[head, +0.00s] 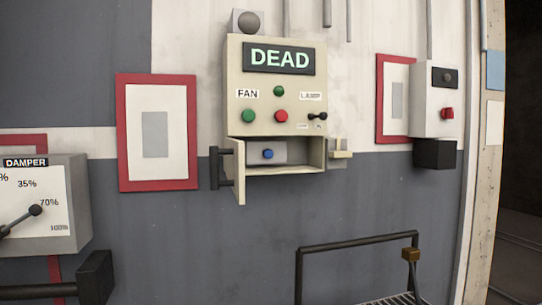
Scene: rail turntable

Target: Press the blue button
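The blue button (268,154) is a small round button on a grey block. It sits inside the open lower compartment of the beige control box (232,100) on the wall. The compartment's door (240,180) is swung out at the left, with a black handle (215,168) on it. The button's face is uncovered. Neither of my grippers shows in the head view.
A DEAD display (278,58), green buttons, a red button (281,116) and a small lever (318,116) are above the compartment. A damper box (70,190) is at left, another switch box (436,105) at right. A dark railing (358,242) stands below.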

